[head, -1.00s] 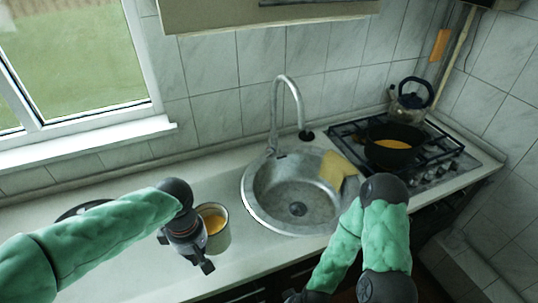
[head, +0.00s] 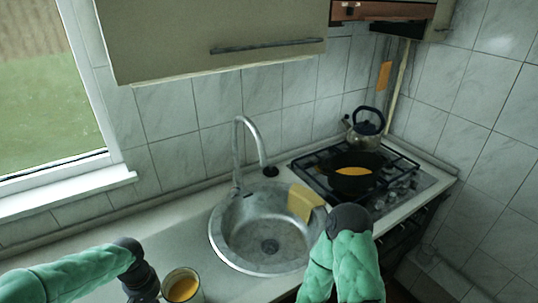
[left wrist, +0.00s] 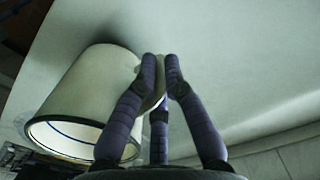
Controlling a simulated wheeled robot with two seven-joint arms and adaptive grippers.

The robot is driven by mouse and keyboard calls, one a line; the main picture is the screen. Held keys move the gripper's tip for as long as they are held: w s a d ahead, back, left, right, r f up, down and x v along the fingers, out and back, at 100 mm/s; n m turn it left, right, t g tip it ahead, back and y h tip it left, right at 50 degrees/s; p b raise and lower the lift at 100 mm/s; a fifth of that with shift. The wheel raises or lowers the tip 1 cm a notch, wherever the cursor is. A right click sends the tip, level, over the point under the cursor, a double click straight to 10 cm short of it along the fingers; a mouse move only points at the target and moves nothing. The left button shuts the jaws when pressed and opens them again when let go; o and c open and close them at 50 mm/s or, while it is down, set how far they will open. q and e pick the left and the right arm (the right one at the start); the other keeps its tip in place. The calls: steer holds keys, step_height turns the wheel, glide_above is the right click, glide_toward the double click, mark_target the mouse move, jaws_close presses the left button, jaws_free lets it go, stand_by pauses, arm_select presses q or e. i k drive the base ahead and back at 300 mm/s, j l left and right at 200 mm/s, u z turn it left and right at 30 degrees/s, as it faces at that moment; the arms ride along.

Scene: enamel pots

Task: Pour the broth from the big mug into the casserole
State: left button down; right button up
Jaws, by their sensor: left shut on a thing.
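The big mug (head: 183,287), cream with a dark rim and orange broth inside, is at the bottom edge of the head view, left of the sink. The left wrist view shows its side (left wrist: 88,82) close up. My left gripper (left wrist: 160,68) is shut on the mug's handle; in the head view its fingers are cut off by the frame. I cannot tell whether the mug touches the counter. The casserole (head: 350,183), a dark pot, stands on the hob at right with orange liquid visible inside. My right arm shows in front of the sink's right side, its gripper out of view.
The round metal sink (head: 225,253) with a tall faucet (head: 240,150) lies between the mug and hob (head: 310,162). A yellow cloth (head: 304,202) hangs on the sink's right rim. A kettle (head: 365,130) stands behind the casserole. A cabinet (head: 215,35) hangs above.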

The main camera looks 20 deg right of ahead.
mark_target(350, 171)
steer(key=l+z, duration=0.1)
steer(key=l, duration=0.35)
steer(key=i+l+z, duration=0.15)
steer(key=l, duration=0.35)
steer(key=l+z, duration=0.1)
steer(key=l, duration=0.35)
steer(key=i+l+z, duration=0.1)
steer(key=l, duration=0.35)
steer(key=i+l+z, duration=0.1)
steer(key=l, duration=0.35)
steer(key=i+l+z, duration=0.15)
steer(key=l, duration=0.3)
